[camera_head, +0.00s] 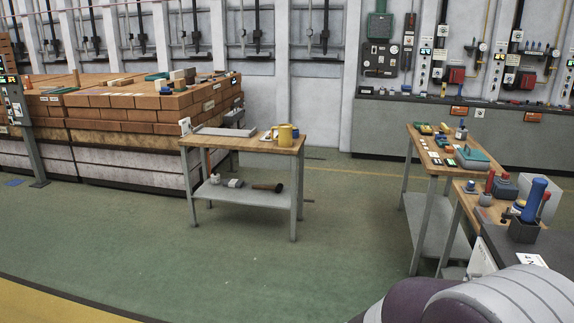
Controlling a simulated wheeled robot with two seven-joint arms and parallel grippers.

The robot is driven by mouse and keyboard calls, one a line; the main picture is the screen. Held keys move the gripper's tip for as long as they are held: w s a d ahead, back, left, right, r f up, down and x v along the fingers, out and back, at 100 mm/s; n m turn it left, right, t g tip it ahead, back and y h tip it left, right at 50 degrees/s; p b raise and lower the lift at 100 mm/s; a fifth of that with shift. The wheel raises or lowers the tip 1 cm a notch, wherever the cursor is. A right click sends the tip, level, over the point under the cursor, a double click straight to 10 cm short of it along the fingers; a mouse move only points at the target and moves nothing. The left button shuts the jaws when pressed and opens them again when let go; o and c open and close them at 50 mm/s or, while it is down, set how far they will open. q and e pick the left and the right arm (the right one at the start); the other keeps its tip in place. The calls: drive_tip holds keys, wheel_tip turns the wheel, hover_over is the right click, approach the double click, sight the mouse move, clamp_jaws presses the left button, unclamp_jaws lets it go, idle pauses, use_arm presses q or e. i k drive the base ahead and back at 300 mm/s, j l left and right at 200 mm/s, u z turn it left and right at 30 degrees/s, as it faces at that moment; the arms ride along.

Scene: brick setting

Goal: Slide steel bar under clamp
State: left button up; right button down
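A flat grey bar-like piece (226,131), perhaps the steel bar, lies on the wooden top of a small workbench (238,143) in the middle of the view. I cannot pick out a clamp for certain. A blue-handled item (533,198) stands upright in a dark block at the right, and what it is cannot be told. Neither of my grippers is in view. Only a purple and grey part of my own body shows at the lower right.
Cluttered tables (433,190) stand at the right. A large brick stack (120,115) fills the left. The green floor (240,265) in front is clear.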

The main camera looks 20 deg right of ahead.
sight(482, 216)
drive_tip(key=i+l+z, duration=0.2)
drive_tip(key=i+z, duration=0.3)
drive_tip(key=i, duration=0.3)
drive_tip(key=i+j+z, duration=0.1)
drive_tip(key=i+z, duration=0.35)
drive_tip(key=i, duration=0.3)
drive_tip(key=i+l+z, duration=0.1)
drive_tip(key=i+z, duration=0.3)
drive_tip(key=i, duration=0.15)
drive_tip(key=i+j+z, duration=0.1)
drive_tip(key=i+z, duration=0.3)
drive_tip(key=i, duration=0.15)
drive_tip(key=i+j+z, duration=0.3)
drive_tip(key=i+z, duration=0.15)
drive_tip(key=i, duration=0.15)
